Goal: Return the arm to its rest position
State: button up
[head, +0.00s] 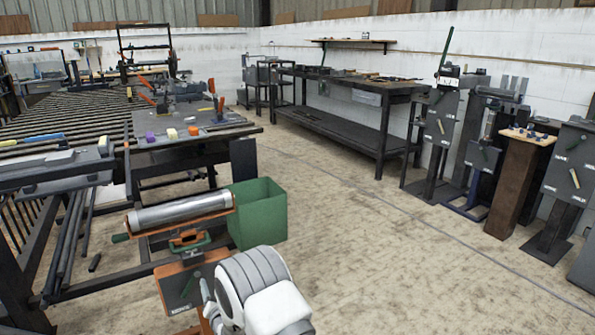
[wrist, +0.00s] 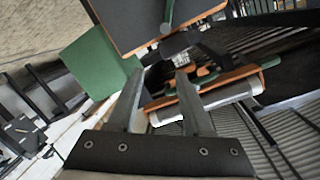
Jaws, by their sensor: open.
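My arm (head: 262,292), white with grey bands, rises at the bottom centre of the head view, in front of the orange-framed stand. My gripper (wrist: 160,82) shows in the wrist view with its two fingers apart and nothing between them. In the head view its fingers cannot be made out clearly. The stand carries a steel roller (head: 180,211) with a green handle at its left end, and a dark panel (head: 190,286) with a green lever below. In the wrist view the panel (wrist: 135,20) and the roller (wrist: 212,101) lie beyond the fingertips; contact cannot be told.
A green bin (head: 257,212) stands on the floor behind the roller stand. A slatted bench (head: 60,112) with small tools fills the left side. A dark workbench (head: 340,92) and several panel stands, one holding a lever panel (head: 570,160), line the right wall. The middle floor is clear.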

jog(key=w+d+r+h, duration=0.1)
jog(key=d+r, duration=0.2)
jog(key=r, duration=0.2)
jog(key=w+d+r, duration=0.2)
jog(key=r, duration=0.3)
jog(key=s+d+r+g+h, duration=0.2)
jog(key=s+d+r, duration=0.1)
jog(key=d+r, duration=0.5)
jog(key=s+d+r+g+h, duration=0.15)
jog(key=s+d+r, duration=0.25)
jog(key=d+r, duration=0.4)
jog(key=s+d+r+g+h, duration=0.1)
jog(key=s+d+g, duration=0.1)
jog(key=s+d, duration=0.65)
jog(key=s+d+r+n+g+h, duration=0.15)
jog(key=s+d, duration=0.25)
jog(key=s, duration=1)
jog(key=s+d+r+m+g, duration=0.1)
jog(key=s+d+r+g, duration=0.1)
jog(key=s+d, duration=0.65)
notch_tip(320, 180, up, 28)
jog(key=s+a+p, duration=0.2)
jog(key=a+p, duration=0.1)
jog(key=p, duration=2.5)
jog(key=shift+s+r, duration=0.15)
